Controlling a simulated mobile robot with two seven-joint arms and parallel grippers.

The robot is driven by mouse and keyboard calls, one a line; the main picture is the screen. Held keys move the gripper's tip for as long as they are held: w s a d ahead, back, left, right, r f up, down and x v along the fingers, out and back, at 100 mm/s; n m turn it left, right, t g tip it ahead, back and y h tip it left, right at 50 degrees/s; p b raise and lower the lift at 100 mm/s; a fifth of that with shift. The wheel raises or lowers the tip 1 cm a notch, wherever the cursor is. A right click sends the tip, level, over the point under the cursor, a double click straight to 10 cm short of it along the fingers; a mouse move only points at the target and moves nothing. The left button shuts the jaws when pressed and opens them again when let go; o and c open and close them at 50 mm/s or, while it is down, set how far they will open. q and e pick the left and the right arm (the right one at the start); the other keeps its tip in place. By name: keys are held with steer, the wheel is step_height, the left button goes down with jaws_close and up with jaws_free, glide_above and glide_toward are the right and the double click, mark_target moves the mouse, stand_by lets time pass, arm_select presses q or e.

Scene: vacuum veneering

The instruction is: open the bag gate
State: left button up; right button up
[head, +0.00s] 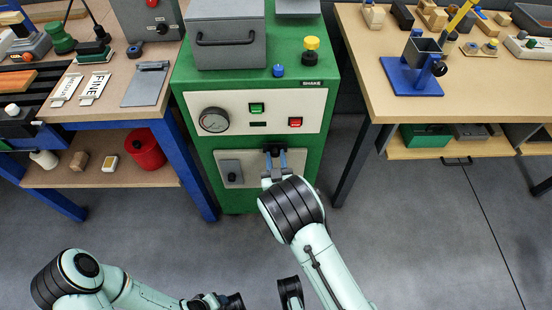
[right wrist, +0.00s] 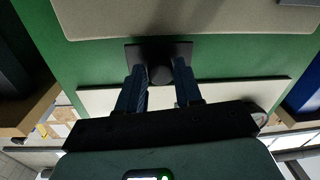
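The green machine (head: 184,110) stands at the centre of the head view. Low on its front, a dark square plate with a round black knob (right wrist: 158,75) shows in the right wrist view. I take this for the bag gate's knob. My right gripper (head: 275,156) reaches it from the front. Part of the knob is hidden by the fingers. My left gripper (head: 222,301) is at the bottom edge, away from the machine; its fingers do not show clearly.
A grey panel with a black knob (head: 231,177) is left of my right gripper. Above are a gauge (head: 214,120), a green button (head: 256,108) and a red button (head: 295,122). Workbenches (head: 365,60) flank the machine. The floor (head: 430,230) in front is clear.

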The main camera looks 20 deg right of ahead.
jaws_close()
arm_select(q)
steer(key=shift+s, duration=0.1)
arm_select(e)
steer(key=d, duration=0.2)
steer(key=s+d, duration=0.1)
steer(key=d, duration=0.2)
steer(key=shift+s+d, duration=0.3)
steer(key=o, duration=0.6)
jaws_free()
steer(key=shift+c, duration=0.2)
steer(key=shift+s, duration=0.1)
arm_select(q)
steer(key=shift+s+d+r+p, duration=0.25)
steer(key=shift+s+r+p, duration=0.1)
steer(key=shift+s+r, duration=0.1)
arm_select(e)
steer(key=v, duration=1.3)
